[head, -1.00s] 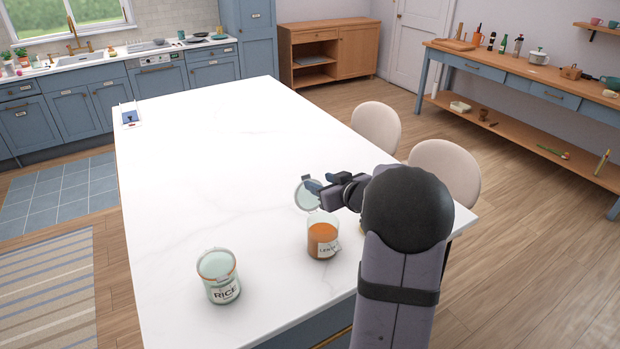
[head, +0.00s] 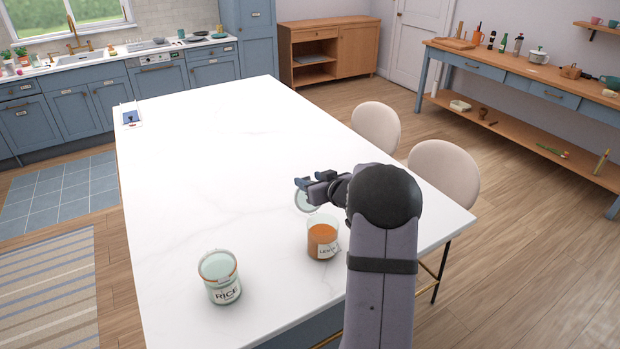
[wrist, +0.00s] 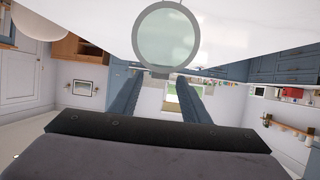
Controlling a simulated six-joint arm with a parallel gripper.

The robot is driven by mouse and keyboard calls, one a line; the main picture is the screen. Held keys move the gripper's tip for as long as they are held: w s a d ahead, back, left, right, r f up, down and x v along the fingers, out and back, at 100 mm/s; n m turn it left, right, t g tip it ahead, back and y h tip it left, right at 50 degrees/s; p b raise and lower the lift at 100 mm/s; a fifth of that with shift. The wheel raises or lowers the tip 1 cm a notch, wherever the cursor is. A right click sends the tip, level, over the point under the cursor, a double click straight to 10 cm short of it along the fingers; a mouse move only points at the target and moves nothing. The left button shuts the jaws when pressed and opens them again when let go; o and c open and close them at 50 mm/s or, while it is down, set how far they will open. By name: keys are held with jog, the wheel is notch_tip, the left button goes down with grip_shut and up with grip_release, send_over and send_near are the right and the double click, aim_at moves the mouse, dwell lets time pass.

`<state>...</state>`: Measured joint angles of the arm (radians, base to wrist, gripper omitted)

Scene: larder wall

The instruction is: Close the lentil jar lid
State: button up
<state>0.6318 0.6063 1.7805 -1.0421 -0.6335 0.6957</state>
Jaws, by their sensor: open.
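The lentil jar (head: 322,241) is clear glass with orange contents and a white label. It stands upright on the white island, near its front edge. Its round glass lid (head: 303,201) stands open, tipped up at the far side of the jar mouth. In the wrist view the lid (wrist: 166,40) is a pale disc with a grey rim, just above the fingertips in the picture. My gripper (head: 305,183) is at the lid's upper edge, its jaws apart and empty. Its two fingers (wrist: 158,82) show spread in the wrist view. I cannot tell whether they touch the lid.
The island top (head: 210,150) is largely clear, with a small tablet-like item (head: 130,118) at the far left. Two pale chairs (head: 446,172) stand along the right side.

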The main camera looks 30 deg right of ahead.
jog(key=shift+w+f, duration=0.15)
jog(key=shift+w, duration=0.15)
jog(key=shift+c, duration=0.3)
grip_shut()
jog(key=shift+s+f+b, duration=0.1)
jog(key=shift+s+b, duration=0.05)
jog(key=shift+b, duration=0.2)
